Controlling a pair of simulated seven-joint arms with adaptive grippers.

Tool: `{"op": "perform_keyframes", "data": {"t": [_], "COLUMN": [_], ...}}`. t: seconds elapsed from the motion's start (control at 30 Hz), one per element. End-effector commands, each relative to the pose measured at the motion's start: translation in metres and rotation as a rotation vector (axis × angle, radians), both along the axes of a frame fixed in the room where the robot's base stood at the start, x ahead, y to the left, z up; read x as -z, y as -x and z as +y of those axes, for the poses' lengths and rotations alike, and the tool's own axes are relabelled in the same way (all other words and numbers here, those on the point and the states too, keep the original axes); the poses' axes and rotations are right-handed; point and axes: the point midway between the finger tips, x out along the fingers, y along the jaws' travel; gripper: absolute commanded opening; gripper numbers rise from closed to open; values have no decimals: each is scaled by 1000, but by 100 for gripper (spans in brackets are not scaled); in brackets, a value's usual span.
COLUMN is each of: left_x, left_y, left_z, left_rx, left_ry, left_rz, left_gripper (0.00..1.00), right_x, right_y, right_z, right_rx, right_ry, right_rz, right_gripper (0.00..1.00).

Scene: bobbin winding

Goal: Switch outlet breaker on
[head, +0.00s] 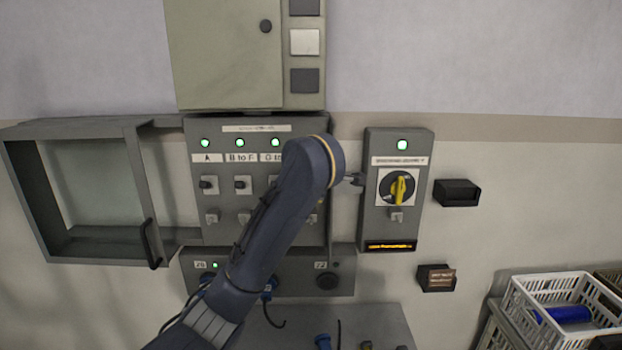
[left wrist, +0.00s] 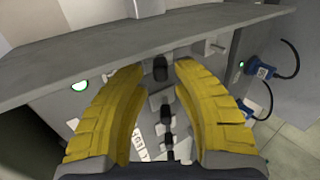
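The grey breaker panel (head: 258,180) has a top row of black switches, each on a pale plate, including one under label A (head: 209,183) and one under B to F (head: 240,184). Lower down is a second row of small fittings. Green lamps (head: 240,143) are lit above the labels. My right gripper is out of view.
The panel's window door (head: 90,190) stands open to the left. A box with a yellow rotary switch (head: 399,188) hangs at right. Blue plugs with cables (head: 268,288) sit in the outlet box below. A white crate (head: 560,310) is at lower right.

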Motion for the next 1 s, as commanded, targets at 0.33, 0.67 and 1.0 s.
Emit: {"op": "perform_keyframes", "data": {"t": [0.33,0.67,1.0], "left_x": [-24,-36,-44], "left_y": [37,53,72], "left_z": [1,0,0], "left_rx": [-1,2,0], "left_ry": [-2,-2,0], "left_rz": [-5,-11,-4], "left_gripper": [27,27,27], "right_x": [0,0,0], "right_y": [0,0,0], "right_z": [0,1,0], "right_rx": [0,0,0], "right_ry": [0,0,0], "right_rz": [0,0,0], "right_gripper": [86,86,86]}}
